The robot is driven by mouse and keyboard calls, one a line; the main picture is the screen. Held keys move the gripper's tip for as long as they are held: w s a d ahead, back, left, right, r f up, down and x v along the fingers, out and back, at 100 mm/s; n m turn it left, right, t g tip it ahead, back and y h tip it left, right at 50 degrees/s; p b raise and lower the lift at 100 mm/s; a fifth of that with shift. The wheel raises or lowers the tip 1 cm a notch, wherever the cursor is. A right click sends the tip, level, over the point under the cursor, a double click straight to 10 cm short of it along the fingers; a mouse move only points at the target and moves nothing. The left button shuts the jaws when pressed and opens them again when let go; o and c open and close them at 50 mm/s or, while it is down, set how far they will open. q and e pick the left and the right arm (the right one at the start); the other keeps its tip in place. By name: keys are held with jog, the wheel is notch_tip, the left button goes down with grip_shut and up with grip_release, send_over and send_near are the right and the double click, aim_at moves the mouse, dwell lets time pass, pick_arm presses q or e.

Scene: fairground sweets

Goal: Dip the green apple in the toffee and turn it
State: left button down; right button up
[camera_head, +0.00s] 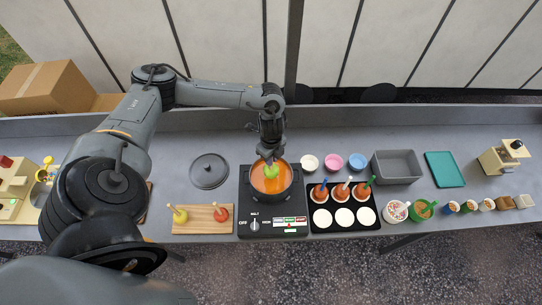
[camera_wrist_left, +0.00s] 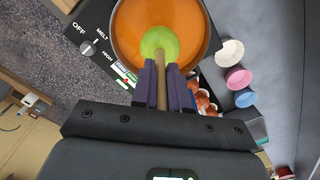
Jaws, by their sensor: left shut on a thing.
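My left gripper (camera_head: 268,152) is shut on the stick of the green apple (camera_head: 272,172). The stick (camera_wrist_left: 161,62) stands between my fingertips (camera_wrist_left: 163,80) in the left wrist view, with the green apple (camera_wrist_left: 159,41) beyond them. The apple is over the middle of the dark pot (camera_head: 290,188), which holds orange toffee (camera_head: 264,187). The toffee also fills the pot in the left wrist view (camera_wrist_left: 140,20). I cannot tell whether the apple touches the toffee or hangs just above it. My right gripper is not in view.
The pot stands on a black hob (camera_head: 255,226) with a dial. A wooden board (camera_head: 190,226) with a yellow and a red apple is left; a lid (camera_head: 209,171) lies behind it. A black tray (camera_head: 368,225) with several coated apples is right, near small bowls (camera_head: 333,161) and a grey bin (camera_head: 398,167).

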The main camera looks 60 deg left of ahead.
aim_at(271, 168)
pick_arm(q)
jog(key=shift+f+b, duration=2.35)
jog(key=shift+f, duration=1.9)
